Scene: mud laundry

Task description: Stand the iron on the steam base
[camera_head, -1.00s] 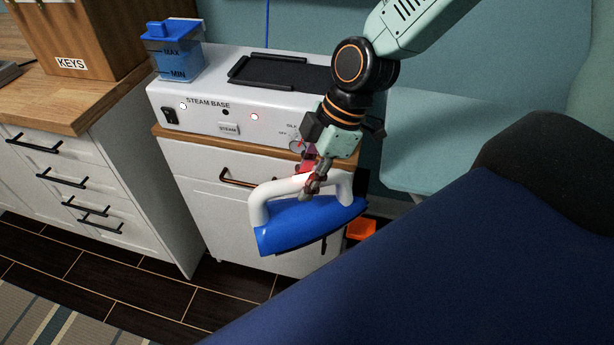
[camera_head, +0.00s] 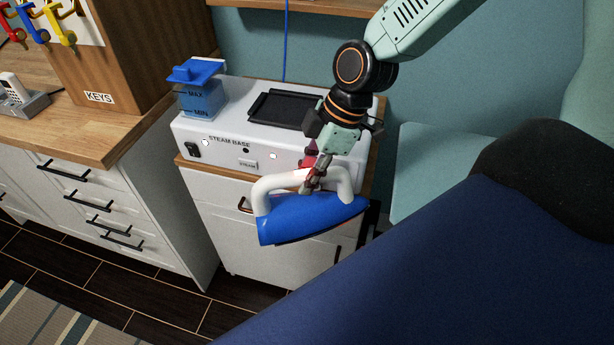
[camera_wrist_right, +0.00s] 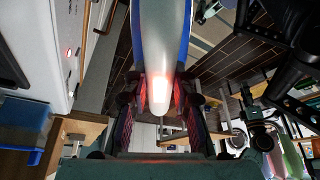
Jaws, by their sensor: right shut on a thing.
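The blue and white iron (camera_head: 305,220) hangs in front of the white cabinet, below the front edge of the steam base. My right gripper (camera_head: 314,182) is shut on its white handle; the handle also shows between the fingers in the right wrist view (camera_wrist_right: 160,80). The steam base (camera_head: 215,137) is a white box on the cabinet, with a black rest plate (camera_head: 283,109) on its top and a blue water tank (camera_head: 203,97) at its left end. The rest plate is bare where it shows; my right arm is in front of its right part.
A wooden key box (camera_head: 120,60) and a phone in its cradle (camera_head: 20,100) stand on the left counter. A dark blue surface (camera_head: 440,260) fills the lower right. A wooden shelf (camera_head: 310,8) runs along the wall above the steam base.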

